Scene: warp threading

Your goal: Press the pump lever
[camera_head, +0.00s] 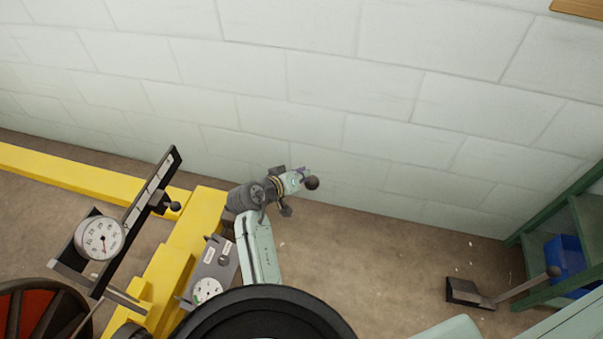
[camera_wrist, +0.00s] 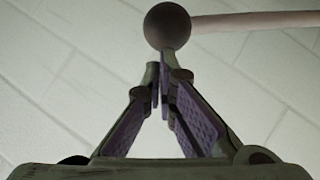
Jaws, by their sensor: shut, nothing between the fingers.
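My gripper (camera_head: 294,178) is shut and empty, and it is held out in front of the pale block wall in the head view. In the wrist view its purple-padded fingers (camera_wrist: 163,78) come together just short of a dark ball knob (camera_wrist: 167,26). A pale brownish rod (camera_wrist: 255,20) runs from the knob to the right. The same knob shows at the fingertips in the head view (camera_head: 311,183), where its rod cannot be made out. Whether the fingers touch the knob cannot be told. A separate grey lever (camera_head: 525,285) with a ball end rises from a dark base (camera_head: 464,292) at the right. No label marks either as the pump lever.
A yellow frame (camera_head: 80,178) at the left carries a dial gauge (camera_head: 100,238) on a dark beam. A small panel (camera_head: 212,262) with a dial stands beside it. A green shelf (camera_head: 585,225) with a blue bin (camera_head: 566,257) is at the right. Open floor lies between.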

